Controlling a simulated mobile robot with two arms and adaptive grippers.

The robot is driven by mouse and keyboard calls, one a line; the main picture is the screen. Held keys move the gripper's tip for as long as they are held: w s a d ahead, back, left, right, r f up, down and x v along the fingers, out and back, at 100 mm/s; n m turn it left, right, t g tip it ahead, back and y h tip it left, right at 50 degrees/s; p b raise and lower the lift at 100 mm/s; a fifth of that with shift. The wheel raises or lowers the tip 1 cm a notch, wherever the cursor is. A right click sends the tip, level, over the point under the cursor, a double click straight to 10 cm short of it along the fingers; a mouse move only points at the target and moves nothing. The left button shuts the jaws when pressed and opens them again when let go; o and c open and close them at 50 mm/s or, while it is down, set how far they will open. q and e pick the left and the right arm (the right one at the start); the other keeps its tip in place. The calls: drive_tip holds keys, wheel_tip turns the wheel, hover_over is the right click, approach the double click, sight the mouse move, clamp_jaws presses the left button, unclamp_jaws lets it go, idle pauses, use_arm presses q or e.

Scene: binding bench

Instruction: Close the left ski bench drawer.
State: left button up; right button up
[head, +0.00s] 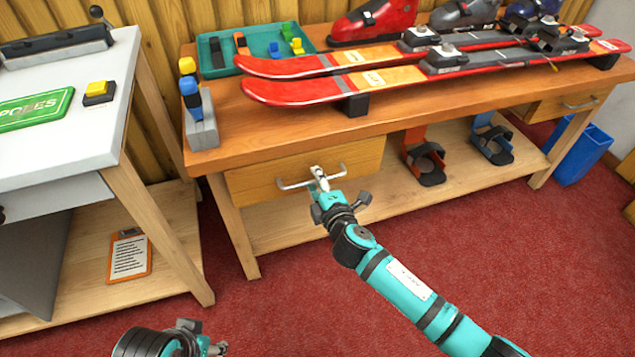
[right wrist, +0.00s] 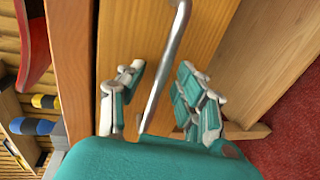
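The left ski bench drawer (head: 252,188) is a light wood front under the left part of the bench top. It looks close to flush with the bench; I cannot tell whether a small gap remains. Its metal bar handle (head: 290,184) also shows in the right wrist view (right wrist: 168,65). My right gripper (head: 319,178) is at the handle. In the right wrist view its fingers (right wrist: 160,100) stand apart, one on each side of the bar; contact is unclear. My left gripper (head: 205,345) is low at the bottom left, partly cut off, away from the drawer.
Skis (head: 375,80), a red boot (head: 372,22) and a teal tray (head: 262,44) are on the bench. A white-topped table (head: 70,140) stands at the left. A blue bin (head: 580,155) is at the right. Red floor in front is clear.

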drive_tip(key=shift+w+a, duration=0.1)
drive_tip(key=shift+w, duration=0.2)
clamp_jaws()
idle(0.4)
